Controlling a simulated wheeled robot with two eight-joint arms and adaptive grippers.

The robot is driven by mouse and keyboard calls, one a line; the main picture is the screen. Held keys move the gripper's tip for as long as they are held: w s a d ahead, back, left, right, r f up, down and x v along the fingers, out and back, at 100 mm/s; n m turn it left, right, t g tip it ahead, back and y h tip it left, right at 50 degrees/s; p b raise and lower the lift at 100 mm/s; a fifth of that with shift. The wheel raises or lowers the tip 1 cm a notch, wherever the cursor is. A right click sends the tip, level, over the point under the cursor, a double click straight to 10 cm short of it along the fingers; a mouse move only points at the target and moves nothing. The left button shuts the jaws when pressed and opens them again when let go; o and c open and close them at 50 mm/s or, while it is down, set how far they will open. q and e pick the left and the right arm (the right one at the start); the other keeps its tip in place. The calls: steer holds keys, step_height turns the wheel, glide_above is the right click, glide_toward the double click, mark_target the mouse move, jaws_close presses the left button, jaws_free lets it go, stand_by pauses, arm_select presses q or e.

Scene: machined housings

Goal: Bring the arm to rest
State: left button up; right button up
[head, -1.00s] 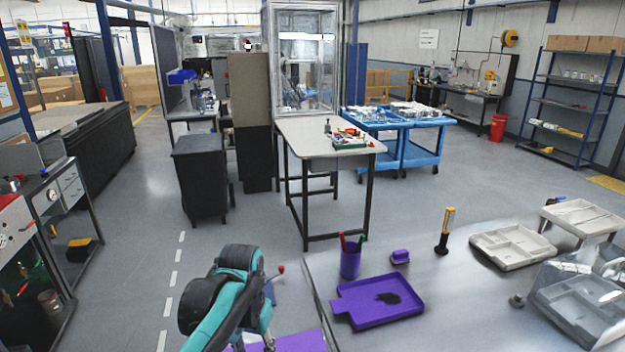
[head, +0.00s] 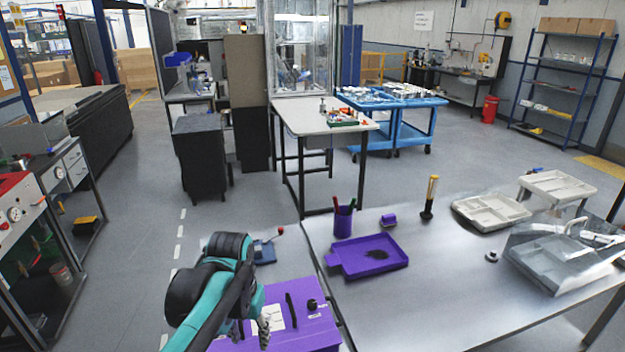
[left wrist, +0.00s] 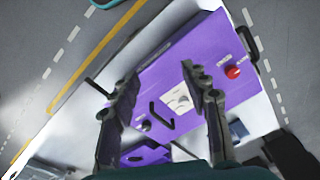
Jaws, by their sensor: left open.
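My left arm, teal and black, comes in from the lower left in the head view. Its gripper (head: 265,326) hangs at the lower end, over a purple-topped panel (head: 303,330), and is partly hidden by the arm. In the left wrist view the two dark fingers of my left gripper (left wrist: 158,85) are spread apart with nothing between them. Below them lies the purple panel (left wrist: 195,60) with a white dial plate (left wrist: 181,99) and a red knob (left wrist: 233,72). My right gripper does not show.
A metal table (head: 440,300) stands to the right. On it are a purple tray (head: 375,257), a purple cup with pens (head: 343,222), a yellow-and-black tool (head: 429,198), a grey divided tray (head: 490,212) and a clear-lidded box (head: 560,260). Open floor (head: 140,210) lies to the left.

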arm_select(q)
steer(key=s+a+f+n+t+b, duration=0.2)
steer(key=s+a+f+t+b, duration=0.2)
steer(key=s, duration=0.5)
steer(key=shift+s+a+f+n+t, duration=0.15)
steer(key=shift+f+n+t, duration=0.15)
steer(key=shift+f+t, duration=1.25)
steer(key=shift+f+g, duration=0.35)
